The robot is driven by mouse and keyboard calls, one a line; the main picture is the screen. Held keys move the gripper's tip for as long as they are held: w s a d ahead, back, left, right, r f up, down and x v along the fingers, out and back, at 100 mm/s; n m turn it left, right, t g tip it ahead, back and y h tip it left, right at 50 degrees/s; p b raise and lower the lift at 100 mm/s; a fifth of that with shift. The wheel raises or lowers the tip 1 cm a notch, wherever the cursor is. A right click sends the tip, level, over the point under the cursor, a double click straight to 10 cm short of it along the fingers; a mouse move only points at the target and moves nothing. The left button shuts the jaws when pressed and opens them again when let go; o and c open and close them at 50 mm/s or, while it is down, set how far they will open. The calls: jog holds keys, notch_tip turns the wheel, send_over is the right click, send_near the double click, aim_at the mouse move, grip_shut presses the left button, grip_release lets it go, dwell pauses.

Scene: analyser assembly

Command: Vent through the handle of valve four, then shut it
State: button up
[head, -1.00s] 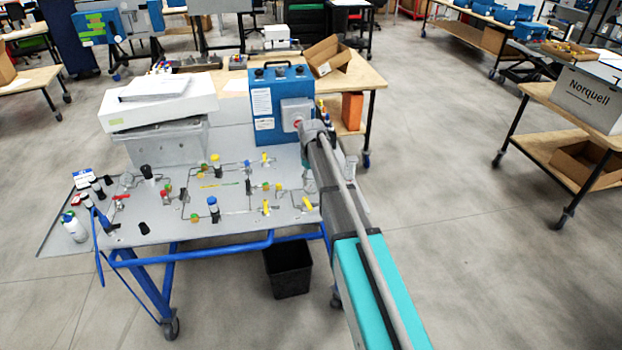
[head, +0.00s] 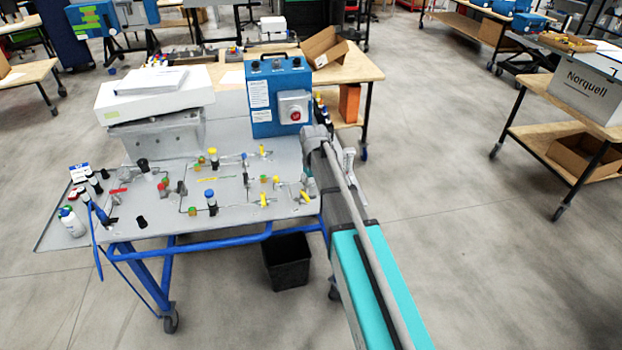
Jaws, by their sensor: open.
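A grey panel (head: 160,226) on a blue-framed cart carries thin pipework with several small valves. Yellow handles show at the lower middle (head: 264,200), at the right edge (head: 305,196) and at the upper middle (head: 263,151). A red handle (head: 118,190) lies at the left. No valve numbers are readable, so I cannot tell which is valve four. My arm reaches in from the lower right, its grey end over the panel's right edge. My gripper's fingertips cannot be made out; the arm hides that spot and part of the panel's right edge.
A blue box with a red button (head: 293,113) stands behind the panel. A white-topped grey unit (head: 158,143) stands at the back left. A white bottle (head: 72,222) is at the left edge. A black bin (head: 287,262) stands below. Floor right of the cart is clear.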

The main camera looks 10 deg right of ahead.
jog(key=s+f+m+b, duration=0.1)
jog(key=s+f+b, duration=0.2)
jog(key=s, duration=0.8)
jog(key=s+f+m+b, duration=0.2)
jog(key=s+f+b, duration=0.1)
jog(key=s, duration=0.8)
jog(key=shift+s+f+m, duration=0.15)
jog(key=shift+f+m, duration=0.15)
jog(key=shift+f, duration=0.1)
notch_tip(320, 180, up, 9)
jog(key=n+p, duration=0.2)
jog(key=p, duration=0.7)
send_over(307, 197)
jog(key=shift+s+a+r, duration=0.1)
jog(key=shift+r, duration=0.05)
notch_tip(307, 197, down, 14)
jog(key=b, duration=1.4)
jog(key=shift+r, duration=0.1)
